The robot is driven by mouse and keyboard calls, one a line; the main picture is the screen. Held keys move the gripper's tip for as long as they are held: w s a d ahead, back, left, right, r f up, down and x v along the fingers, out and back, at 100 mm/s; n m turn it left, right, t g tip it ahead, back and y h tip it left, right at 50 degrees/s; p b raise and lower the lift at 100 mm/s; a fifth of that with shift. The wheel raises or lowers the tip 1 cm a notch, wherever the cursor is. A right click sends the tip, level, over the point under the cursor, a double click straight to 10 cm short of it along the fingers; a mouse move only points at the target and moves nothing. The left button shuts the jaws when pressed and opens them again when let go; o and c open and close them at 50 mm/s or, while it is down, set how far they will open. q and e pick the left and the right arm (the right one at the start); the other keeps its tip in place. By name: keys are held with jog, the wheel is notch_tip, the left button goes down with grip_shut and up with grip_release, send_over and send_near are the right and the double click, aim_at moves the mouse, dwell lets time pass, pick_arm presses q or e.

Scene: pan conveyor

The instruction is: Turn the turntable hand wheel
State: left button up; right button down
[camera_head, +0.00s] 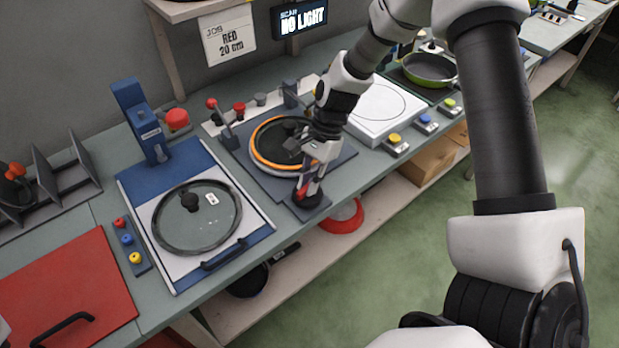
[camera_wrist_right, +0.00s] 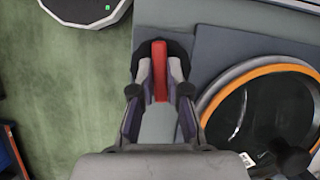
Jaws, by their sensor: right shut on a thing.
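The turntable (camera_head: 257,157) has an orange rim and holds a dark round pan or lid with a black knob. It also shows at the right in the right wrist view (camera_wrist_right: 216,103). The hand wheel (camera_head: 322,203) is a small black disc with a red grip bar, at the front corner of the turntable's dark base plate. My right gripper (camera_head: 309,188) points down at it. In the right wrist view, my right gripper (camera_wrist_right: 160,78) is shut on the red grip (camera_wrist_right: 160,52), one finger on each side. The fingers hide part of the wheel. My left gripper is out of view.
Left of the turntable is a blue-framed station (camera_head: 262,222) with a glass lid (camera_head: 170,232). A white scale-like plate (camera_head: 384,118) stands to the right. Red-knobbed levers (camera_head: 239,108) stand behind. A red pan (camera_head: 343,218) sits below the counter.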

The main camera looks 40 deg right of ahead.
jog(key=n+g+p, duration=0.1)
jog(key=n+p, duration=0.1)
jog(key=n, duration=0.2)
jog(key=shift+a+g, duration=0.1)
jog(key=shift+g, duration=0.3)
jog(key=n+h+p, duration=0.1)
jog(key=n, duration=0.1)
jog(key=n+g+p, duration=0.1)
jog(key=n, duration=0.1)
jog(key=shift+n+h, duration=0.4)
jog(key=n+p, duration=0.1)
jog(key=n, duration=0.1)
jog(key=n+h, duration=0.1)
jog(key=n, duration=0.1)
jog(key=shift+a+n+g+h+p, duration=0.15)
jog(key=shift+n+g+h+p, duration=0.15)
jog(key=shift+g+p, duration=0.1)
jog(key=shift+a+f+n+h+p, duration=0.1)
jog(key=shift+n+h+p, duration=0.65)
jog(key=shift+n, duration=1.45)
jog(key=shift+w+h, duration=0.1)
jog(key=shift+h, duration=0.15)
jog(key=c, duration=1.2)
grip_release()
jog(key=shift+o, duration=0.2)
